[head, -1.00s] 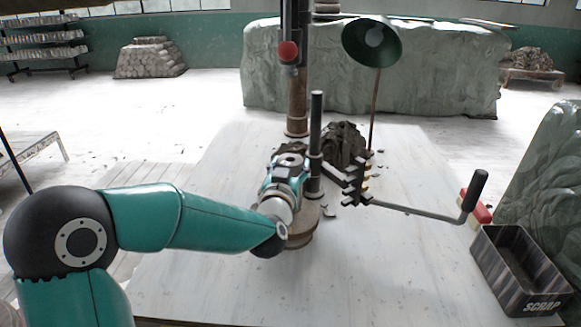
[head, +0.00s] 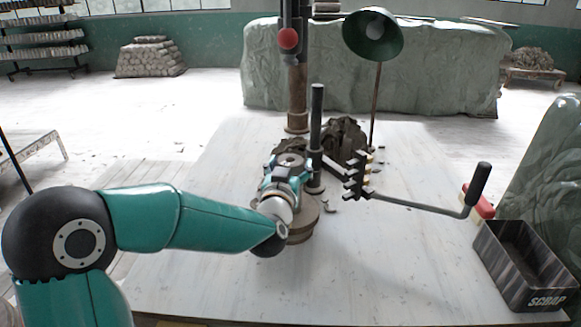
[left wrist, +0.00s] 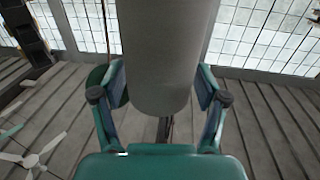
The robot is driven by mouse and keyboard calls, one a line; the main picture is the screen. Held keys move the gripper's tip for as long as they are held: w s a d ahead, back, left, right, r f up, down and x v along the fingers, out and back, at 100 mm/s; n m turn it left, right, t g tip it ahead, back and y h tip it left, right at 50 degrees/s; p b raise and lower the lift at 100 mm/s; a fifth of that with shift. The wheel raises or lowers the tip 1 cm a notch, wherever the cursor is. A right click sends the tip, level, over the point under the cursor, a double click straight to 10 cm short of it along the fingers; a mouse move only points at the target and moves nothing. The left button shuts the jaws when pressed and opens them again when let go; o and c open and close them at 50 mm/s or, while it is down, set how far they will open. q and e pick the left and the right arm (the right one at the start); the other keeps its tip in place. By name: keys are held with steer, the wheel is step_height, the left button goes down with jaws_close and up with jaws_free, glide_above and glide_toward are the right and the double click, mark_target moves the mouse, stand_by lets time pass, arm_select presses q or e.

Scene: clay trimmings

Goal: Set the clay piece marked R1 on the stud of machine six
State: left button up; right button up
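My left gripper (head: 288,170) is at the middle of the table, above a round brown base. Its fingers are around a short round piece with a dark centre on top, likely the clay piece (head: 291,160). In the left wrist view a grey cylinder (left wrist: 165,55) fills the space between the two fingers (left wrist: 160,88), whose pads sit against its sides. No R1 mark is visible. The round brown base (head: 300,228) stands below the gripper; the gripper hides any stud, and I cannot read a machine number. My right gripper is not in view.
A dark upright post (head: 317,130) stands close to the gripper's right. Beyond are a dark clay heap (head: 344,135), a column with a red knob (head: 288,39) and a green lamp (head: 372,38). A crank handle (head: 477,186) and scrap box (head: 518,262) are at right. The front table is clear.

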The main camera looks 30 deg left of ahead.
arm_select(q)
steer(key=shift+o, duration=0.7)
steer(key=shift+f, duration=0.2)
steer(key=v, duration=1.2)
steer(key=shift+r, duration=0.1)
steer(key=shift+w, duration=0.1)
